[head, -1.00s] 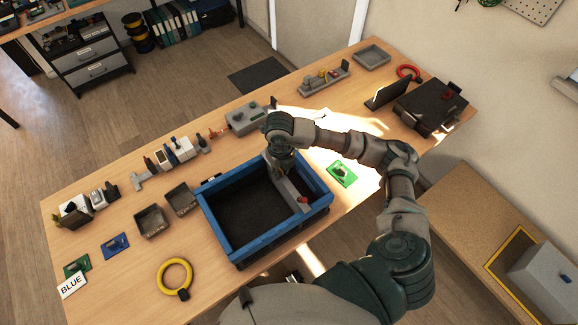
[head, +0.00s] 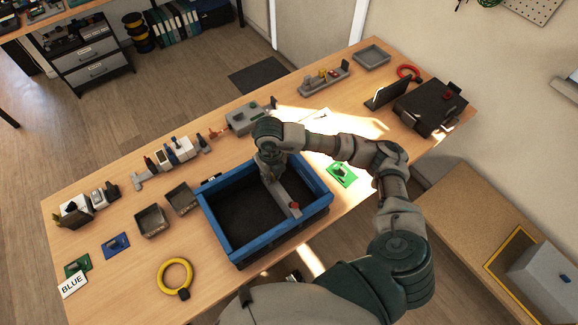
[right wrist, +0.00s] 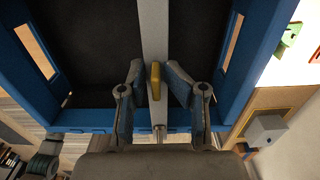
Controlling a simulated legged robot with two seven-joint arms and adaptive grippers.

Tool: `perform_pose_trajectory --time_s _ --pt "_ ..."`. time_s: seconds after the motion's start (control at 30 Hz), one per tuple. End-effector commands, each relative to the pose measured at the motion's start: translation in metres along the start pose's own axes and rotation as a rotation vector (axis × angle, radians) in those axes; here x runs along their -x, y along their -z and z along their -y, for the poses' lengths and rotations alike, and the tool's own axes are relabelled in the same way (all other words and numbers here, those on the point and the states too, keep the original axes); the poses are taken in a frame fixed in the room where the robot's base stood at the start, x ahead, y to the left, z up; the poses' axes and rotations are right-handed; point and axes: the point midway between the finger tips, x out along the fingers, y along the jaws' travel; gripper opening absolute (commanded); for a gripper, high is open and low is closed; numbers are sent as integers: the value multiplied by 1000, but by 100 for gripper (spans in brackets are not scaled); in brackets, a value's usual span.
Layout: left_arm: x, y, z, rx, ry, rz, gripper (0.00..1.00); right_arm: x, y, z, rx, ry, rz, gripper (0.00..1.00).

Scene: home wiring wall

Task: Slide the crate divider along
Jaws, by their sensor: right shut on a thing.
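The blue crate (head: 222,237) stands on the wooden table with a dark floor inside. A grey divider (head: 284,198) runs across it from back to front, right of the middle, with a red knob (head: 295,208) near its front end. My right gripper (head: 270,178) reaches down at the back part of the divider and is shut on it. In the right wrist view the fingers (right wrist: 153,75) stand on either side of the pale divider (right wrist: 154,30), by a yellow tab (right wrist: 155,82). The exact finger contact is hard to see. My left gripper is not in view.
Two small grey bins (head: 151,220) stand just left of the crate. A yellow ring (head: 162,274) lies at the front left, and a green plate (head: 342,174) lies right of the crate. A grey box (head: 245,118) stands behind it.

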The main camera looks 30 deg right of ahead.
Motion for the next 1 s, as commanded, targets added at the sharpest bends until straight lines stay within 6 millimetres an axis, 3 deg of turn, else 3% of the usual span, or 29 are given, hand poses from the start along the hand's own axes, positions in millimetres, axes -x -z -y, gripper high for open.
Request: perform_pose_trajectory --time_s 1.0 --pt "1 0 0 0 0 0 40 -6 3 -31 4 3 -14 0"
